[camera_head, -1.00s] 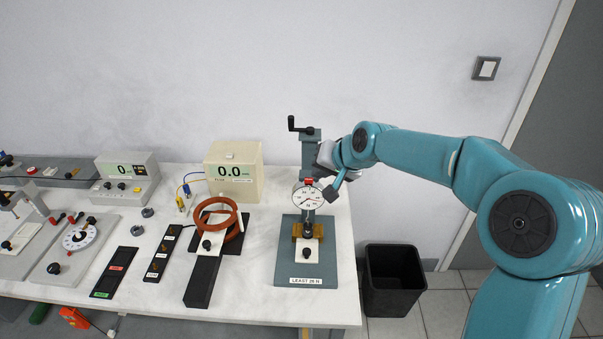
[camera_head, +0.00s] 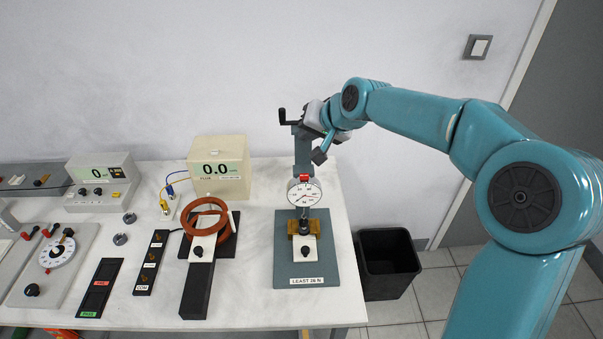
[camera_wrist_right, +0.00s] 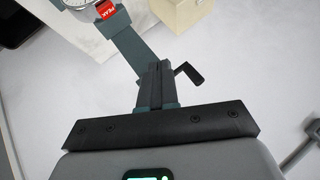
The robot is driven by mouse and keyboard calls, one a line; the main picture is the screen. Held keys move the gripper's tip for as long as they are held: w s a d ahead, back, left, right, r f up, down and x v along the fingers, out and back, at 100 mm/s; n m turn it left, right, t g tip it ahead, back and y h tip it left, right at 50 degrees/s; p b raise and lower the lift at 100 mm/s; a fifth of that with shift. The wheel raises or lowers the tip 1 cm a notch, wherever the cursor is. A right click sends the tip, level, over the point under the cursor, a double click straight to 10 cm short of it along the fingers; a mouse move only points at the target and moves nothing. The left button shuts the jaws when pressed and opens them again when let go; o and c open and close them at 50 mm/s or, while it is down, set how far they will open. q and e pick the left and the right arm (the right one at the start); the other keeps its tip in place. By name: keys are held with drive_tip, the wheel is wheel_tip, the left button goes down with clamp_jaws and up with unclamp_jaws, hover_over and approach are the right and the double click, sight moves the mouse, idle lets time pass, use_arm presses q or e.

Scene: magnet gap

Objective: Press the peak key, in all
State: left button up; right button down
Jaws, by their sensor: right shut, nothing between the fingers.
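The force gauge (camera_head: 304,194) has a round white dial and hangs on a grey press stand (camera_head: 284,262). The red peak key (camera_head: 304,177) sits on top of the dial. It also shows in the right wrist view, labelled PEAK (camera_wrist_right: 107,11). My right gripper (camera_head: 318,156) is shut and empty, above and a little right of the key, apart from it, near the stand's column. In the right wrist view its shut fingers (camera_wrist_right: 158,72) point up the picture, with the key beyond them to the upper left. My left gripper is not in view.
A black crank handle (camera_head: 283,117) is at the top of the stand, close to my right gripper. A cream meter (camera_head: 220,170) reading 0.0 and a copper coil (camera_head: 204,217) stand to the left. A black bin (camera_head: 388,262) is on the floor at the right.

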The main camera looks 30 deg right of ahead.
drive_tip(key=b, duration=0.6)
hover_over(307, 177)
wheel_tip(307, 177, down, 8)
drive_tip(key=shift+d+f, duration=0.1)
drive_tip(key=shift+s+f+b, duration=0.1)
drive_tip(key=shift+f+b, duration=0.3)
drive_tip(key=shift+b, duration=0.25)
drive_tip(key=shift+f, duration=0.15)
